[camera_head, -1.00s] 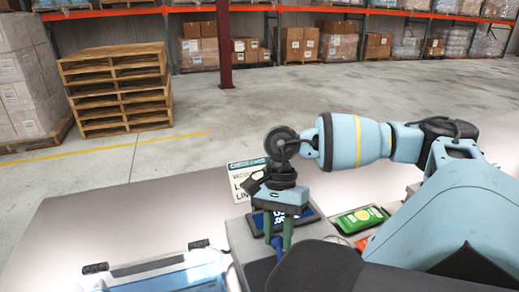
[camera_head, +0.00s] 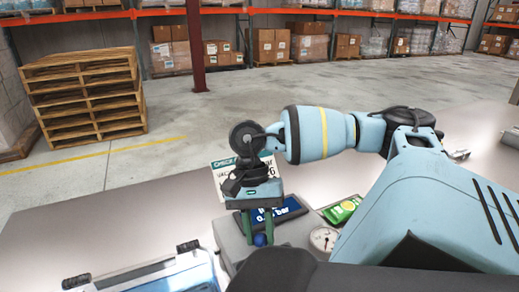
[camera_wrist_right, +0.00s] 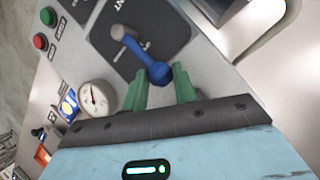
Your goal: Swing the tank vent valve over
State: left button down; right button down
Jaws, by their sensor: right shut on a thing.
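The vent valve is a blue lever with a round blue knob (camera_wrist_right: 159,75), on a dark plate (camera_wrist_right: 93,42) with partly visible lettering ending in "NT". In the right wrist view the lever slants from a pale pivot down to the knob. My right gripper (camera_wrist_right: 159,72) has its green fingers on either side of the knob, shut on it. In the head view the right gripper (camera_head: 257,232) points down at the grey panel box (camera_head: 232,243), with the blue knob (camera_head: 260,240) between its fingertips. The gripper hides most of the lever there. My left gripper is out of view.
A clear blue-trimmed case (camera_head: 165,275) sits left of the box. The counter farther left is clear.

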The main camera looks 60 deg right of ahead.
jog(key=c, duration=1.4)
grip_release()
jog(key=shift+w+a, duration=0.1)
jog(key=shift+r, duration=0.1)
jog(key=v, duration=0.7)
jog(key=shift+r, duration=0.35)
jog(key=shift+w, duration=0.1)
